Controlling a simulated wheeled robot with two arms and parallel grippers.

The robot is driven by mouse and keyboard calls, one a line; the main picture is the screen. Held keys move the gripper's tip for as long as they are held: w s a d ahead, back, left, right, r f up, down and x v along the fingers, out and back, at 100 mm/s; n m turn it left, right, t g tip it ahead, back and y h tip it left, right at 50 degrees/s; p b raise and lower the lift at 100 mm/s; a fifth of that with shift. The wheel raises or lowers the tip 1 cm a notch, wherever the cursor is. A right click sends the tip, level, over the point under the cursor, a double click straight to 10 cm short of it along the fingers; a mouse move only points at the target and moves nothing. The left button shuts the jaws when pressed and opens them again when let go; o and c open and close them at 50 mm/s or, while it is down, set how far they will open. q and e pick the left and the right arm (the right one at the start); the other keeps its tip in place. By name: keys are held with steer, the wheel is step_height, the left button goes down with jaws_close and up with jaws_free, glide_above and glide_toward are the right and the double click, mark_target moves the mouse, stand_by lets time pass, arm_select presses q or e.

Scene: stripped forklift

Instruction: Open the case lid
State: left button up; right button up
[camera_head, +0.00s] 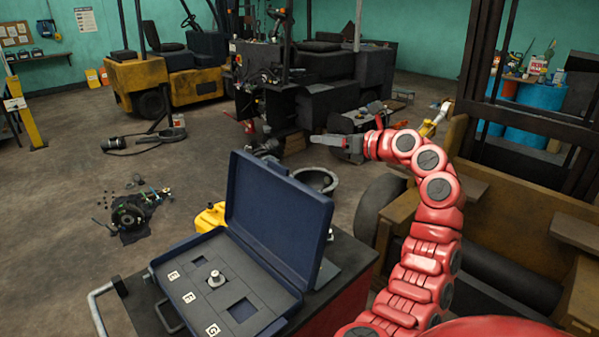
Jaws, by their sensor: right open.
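The dark blue case (205,254) lies on a cart top, with its lid (275,212) standing up, tilted back and wide open. Its grey foam insert shows cut-outs, white letter labels and a small metal knob-like part (216,278). My right gripper (322,140), at the end of the red arm, is open and empty. It is above and beyond the lid in the picture, apart from it. My left gripper is not in view.
The cart (347,247) has a metal handle (100,310) at the left. Loose parts (130,214) lie on the floor at left. Forklift bodywork (510,215) crowds the right side.

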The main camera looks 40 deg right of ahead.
step_height(320, 180, down, 5)
steer(key=s+g, duration=0.2)
steer(key=p, duration=0.7)
glide_toward(279, 164)
steer(key=x, duration=0.8)
steer(key=shift+w+a+f, duration=0.15)
steer(key=shift+w+f, duration=0.05)
steer(key=shift+w, duration=0.15)
jaws_close()
